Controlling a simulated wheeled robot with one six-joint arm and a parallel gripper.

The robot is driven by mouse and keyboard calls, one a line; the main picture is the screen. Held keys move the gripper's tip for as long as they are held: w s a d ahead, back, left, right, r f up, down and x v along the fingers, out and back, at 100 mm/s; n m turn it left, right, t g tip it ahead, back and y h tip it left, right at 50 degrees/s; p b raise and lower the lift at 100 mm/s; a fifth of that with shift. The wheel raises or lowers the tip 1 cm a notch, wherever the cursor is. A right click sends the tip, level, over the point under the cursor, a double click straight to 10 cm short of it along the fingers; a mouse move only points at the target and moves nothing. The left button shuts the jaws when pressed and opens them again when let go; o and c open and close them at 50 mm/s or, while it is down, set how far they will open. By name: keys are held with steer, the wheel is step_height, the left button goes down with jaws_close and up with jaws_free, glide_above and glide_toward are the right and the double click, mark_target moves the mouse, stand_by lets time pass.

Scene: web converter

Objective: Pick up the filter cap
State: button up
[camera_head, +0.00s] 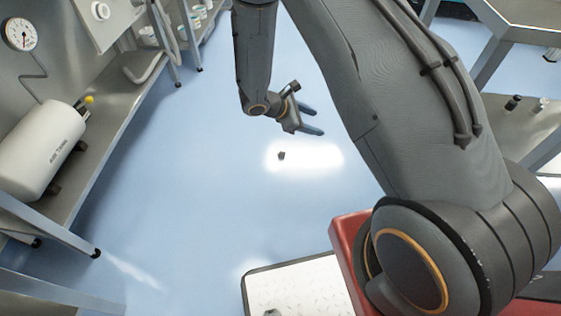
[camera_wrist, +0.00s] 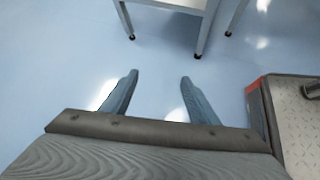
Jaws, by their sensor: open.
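A small dark object (camera_head: 281,155), which looks like the filter cap, lies on the blue floor beside a bright reflection in the head view. It is too small to tell its details. My gripper (camera_head: 318,120) is open and empty, above the floor and a little beyond and to the right of that object in the picture. In the wrist view my gripper (camera_wrist: 160,77) shows two blue-grey fingers spread apart, with only bare floor between them. The dark object does not show in the wrist view.
A metal bench with a white air tank (camera_head: 38,150) stands at the left. A metal table (camera_head: 530,15) with small items on its lower shelf is at the right. A light tread plate (camera_head: 300,285) holds a small grey item (camera_wrist: 312,88).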

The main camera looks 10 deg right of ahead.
steer(key=w+a+f+n+t+b, duration=0.2)
steer(key=w+f+n+b, duration=0.15)
steer(key=f, duration=0.65)
steer(key=w+a+f+n+t+b, duration=0.1)
steer(key=w+f+n+t+b, duration=0.1)
steer(key=w+f+b, duration=0.5)
steer(key=n+t+y+b, duration=0.2)
steer(key=n+t+b, duration=0.3)
steer(key=n+b, duration=0.25)
glide_toward(280, 154)
steer(key=shift+w+d+f+m, duration=0.15)
steer(key=shift+w+f+m, duration=0.05)
steer(key=shift+f, duration=0.15)
steer(key=shift+w+d+f+m, duration=0.15)
steer(key=shift+d+f+m, duration=0.05)
steer(key=shift+f, duration=0.2)
steer(key=shift+w+d+f, duration=0.1)
steer(key=shift+w+f, duration=0.15)
steer(key=shift+r+b+x, duration=0.25)
steer(key=shift+b+x, duration=0.85)
steer(key=shift+x, duration=0.65)
steer(key=shift+r+b+x, duration=0.2)
steer(key=shift+b+x, duration=0.9)
steer(key=shift+x, duration=0.7)
steer(key=shift+w, duration=0.2)
steer(key=c, duration=1.2)
step_height(280, 154, up, 10)
steer(key=p, duration=0.5)
steer(key=shift+c, duration=0.2)
steer(key=shift+r, duration=0.1)
